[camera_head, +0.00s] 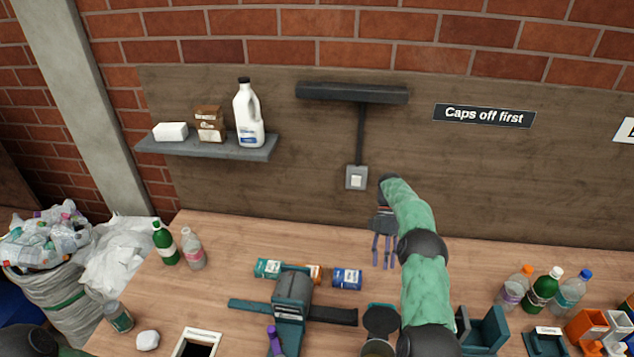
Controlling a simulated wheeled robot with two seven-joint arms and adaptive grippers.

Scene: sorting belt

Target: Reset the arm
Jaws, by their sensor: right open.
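My right arm, in a green sleeve, reaches up from the bottom of the head view. Its gripper (384,263) hangs fingers-down over the back part of the wooden bench (240,240), below the wall switch. The fingers are apart with nothing between them. Part of my left arm (25,341) shows at the bottom left corner; its gripper is out of view.
Bottles (545,289) and teal holders (484,330) are at right. Two bottles (166,243) stand at left. A shelf (205,147) and lamp (352,93) are on the wall.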

